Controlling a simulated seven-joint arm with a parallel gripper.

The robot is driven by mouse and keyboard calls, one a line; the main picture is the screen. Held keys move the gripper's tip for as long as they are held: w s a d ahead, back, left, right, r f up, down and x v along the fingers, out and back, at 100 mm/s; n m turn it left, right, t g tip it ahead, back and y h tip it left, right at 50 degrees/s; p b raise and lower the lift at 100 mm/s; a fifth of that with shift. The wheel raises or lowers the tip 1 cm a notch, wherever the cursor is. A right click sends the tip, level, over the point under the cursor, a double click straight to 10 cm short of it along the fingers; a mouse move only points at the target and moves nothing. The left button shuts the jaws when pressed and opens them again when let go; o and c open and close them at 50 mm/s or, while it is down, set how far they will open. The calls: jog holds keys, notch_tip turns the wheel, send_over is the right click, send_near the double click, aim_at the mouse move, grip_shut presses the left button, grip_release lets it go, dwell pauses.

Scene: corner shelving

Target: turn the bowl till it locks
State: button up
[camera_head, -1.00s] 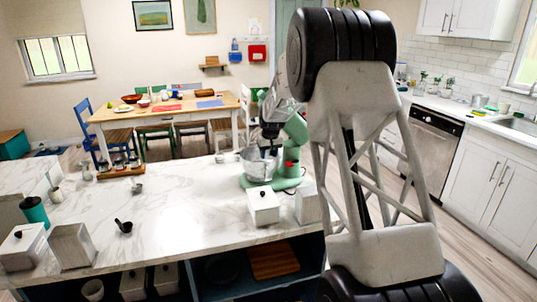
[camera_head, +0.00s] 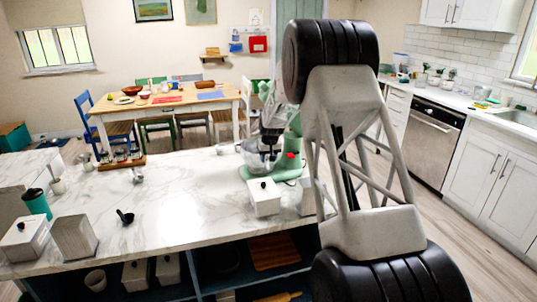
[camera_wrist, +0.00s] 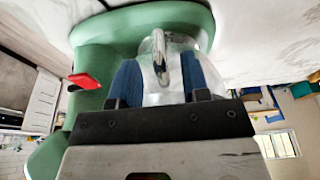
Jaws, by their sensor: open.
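The clear mixing bowl (camera_head: 256,158) sits at the green stand mixer (camera_head: 295,137) on the marble island. My gripper (camera_head: 269,147) is at the bowl, partly covering it in the head view. In the wrist view, the blue fingers of my gripper (camera_wrist: 167,84) are apart, one on each side of the bowl's shiny handle (camera_wrist: 161,62). The bowl (camera_wrist: 168,98) shows between and behind them. I cannot tell whether either finger touches the bowl. A red lever (camera_wrist: 85,80) sticks out of the green mixer body (camera_wrist: 140,22).
A white lidded canister (camera_head: 264,197) stands just in front of the mixer. A black scoop (camera_head: 125,216), a green cup (camera_head: 37,204) and more canisters (camera_head: 25,238) are at the left. The middle of the island is bare. A dining table (camera_head: 170,105) stands behind.

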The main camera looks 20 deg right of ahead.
jog(key=shift+w+f, duration=0.1)
jog(key=shift+f, duration=0.2)
grip_shut()
jog(key=shift+w+a+f+m+h, duration=0.1)
jog(key=shift+a+m+h, duration=0.05)
jog(key=shift+a+m, duration=0.5)
jog(key=shift+a+f+m+h, duration=0.15)
jog(key=shift+a+m, duration=0.3)
jog(key=shift+a, duration=0.25)
dwell(0.5)
jog(key=shift+w+a+r+m+h, duration=0.15)
jog(key=shift+w+a+m, duration=0.15)
jog(key=shift+a+m, duration=0.45)
jog(key=shift+w+a+f+m+h, duration=0.15)
jog(key=shift+w+a+m, duration=0.1)
jog(key=shift+a+m, duration=0.45)
dwell(0.6)
jog(key=shift+r, duration=0.1)
jog(key=shift+o, duration=0.3)
grip_release()
